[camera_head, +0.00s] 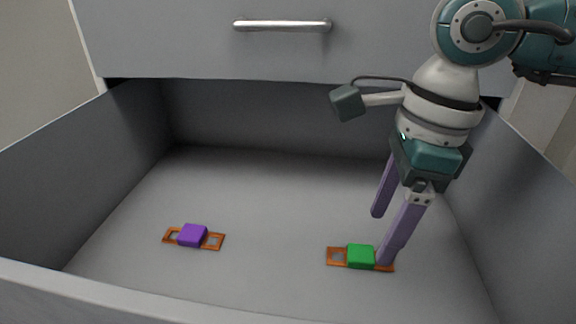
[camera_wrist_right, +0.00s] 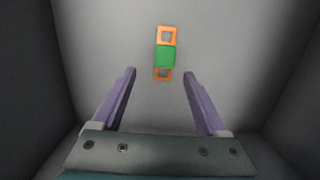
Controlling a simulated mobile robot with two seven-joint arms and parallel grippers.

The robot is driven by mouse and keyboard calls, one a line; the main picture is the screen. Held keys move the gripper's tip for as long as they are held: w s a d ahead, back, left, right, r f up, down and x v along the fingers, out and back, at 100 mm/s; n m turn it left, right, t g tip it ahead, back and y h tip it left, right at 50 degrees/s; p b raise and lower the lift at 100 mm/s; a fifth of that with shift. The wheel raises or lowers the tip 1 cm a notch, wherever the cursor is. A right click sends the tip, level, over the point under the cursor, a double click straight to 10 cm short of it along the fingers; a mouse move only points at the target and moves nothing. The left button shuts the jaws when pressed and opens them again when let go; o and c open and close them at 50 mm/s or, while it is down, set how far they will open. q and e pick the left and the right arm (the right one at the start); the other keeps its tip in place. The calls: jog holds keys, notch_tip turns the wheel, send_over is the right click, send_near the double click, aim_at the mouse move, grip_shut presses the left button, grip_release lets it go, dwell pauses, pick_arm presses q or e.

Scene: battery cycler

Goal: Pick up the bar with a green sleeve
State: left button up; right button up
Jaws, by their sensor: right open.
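The bar with a green sleeve (camera_head: 360,256) lies flat on the drawer floor at the right. It is orange-brown with a square opening at each end. It also shows in the right wrist view (camera_wrist_right: 165,56), just beyond the fingertips and roughly centred between them. My right gripper (camera_head: 380,238) is open and empty, with long purple fingers pointing down; it also shows in the wrist view (camera_wrist_right: 160,72). In the head view one finger covers part of the bar's right end; I cannot tell whether it touches. My left gripper is not in view.
A similar bar with a purple sleeve (camera_head: 193,235) lies on the floor at the left, well apart from the green one. The open grey drawer (camera_head: 255,190) has walls on all sides. A closed drawer front with a metal handle (camera_head: 282,25) stands above behind it.

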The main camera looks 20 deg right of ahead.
aim_at(362, 253)
jog(key=f+b, duration=0.1)
jog(key=w+f+b, duration=0.1)
jog(key=f, duration=0.1)
jog(key=a+f+b, duration=0.1)
jog(key=f, duration=0.1)
jog(key=shift+w+f, duration=0.2)
jog(key=shift+d, duration=0.1)
jog(key=shift+c, duration=0.2)
jog(key=shift+c, duration=0.8)
grip_shut()
